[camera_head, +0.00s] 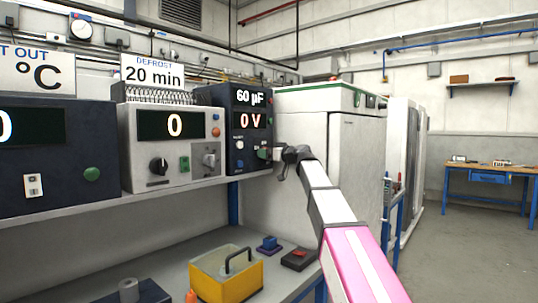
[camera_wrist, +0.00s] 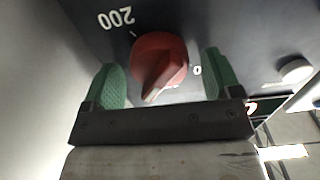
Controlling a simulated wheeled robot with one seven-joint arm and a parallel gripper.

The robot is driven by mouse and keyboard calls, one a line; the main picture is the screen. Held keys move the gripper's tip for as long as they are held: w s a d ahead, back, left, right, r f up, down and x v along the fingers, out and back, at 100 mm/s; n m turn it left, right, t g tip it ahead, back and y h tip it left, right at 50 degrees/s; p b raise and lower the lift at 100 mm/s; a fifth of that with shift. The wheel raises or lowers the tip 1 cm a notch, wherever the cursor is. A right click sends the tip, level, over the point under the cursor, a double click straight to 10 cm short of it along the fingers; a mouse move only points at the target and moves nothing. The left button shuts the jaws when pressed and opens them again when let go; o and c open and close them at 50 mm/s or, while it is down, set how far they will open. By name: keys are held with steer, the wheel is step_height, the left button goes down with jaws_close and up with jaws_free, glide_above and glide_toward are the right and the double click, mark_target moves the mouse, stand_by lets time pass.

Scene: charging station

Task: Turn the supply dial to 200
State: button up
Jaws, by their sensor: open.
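The supply dial (camera_wrist: 160,58) is a round red knob with a raised grip ridge on a dark panel in the wrist view. A "200" mark is printed at its upper left and a "0" at its right. The ridge runs toward the lower left, with a pale line at its lower end. My gripper (camera_wrist: 164,74) is open, with one green finger pad on each side of the dial; I cannot tell whether they touch it. In the head view my gripper (camera_head: 281,158) is at the right side of the dark blue unit (camera_head: 236,150), whose displays read 60 µF and 0 V.
A grey unit (camera_head: 130,170) reading 0, with a black knob, stands left on the same shelf. A white cabinet (camera_head: 356,150) stands close on the right. Below, a yellow box (camera_head: 226,280) sits on the lower bench.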

steer(key=c, duration=0.9)
steer(key=shift+c, duration=0.2)
steer(key=shift+m, duration=0.3)
steer(key=m, duration=0.4)
steer(key=shift+w+m, duration=0.1)
steer(key=shift+m, duration=0.2)
steer(key=m, duration=0.5)
steer(key=shift+d+f, duration=0.1)
steer(key=shift+f, duration=0.05)
steer(key=m, duration=0.6)
steer(key=shift+w+f, duration=0.1)
steer(key=m, duration=0.5)
steer(key=shift+f, duration=0.1)
steer(key=shift+m, duration=0.4)
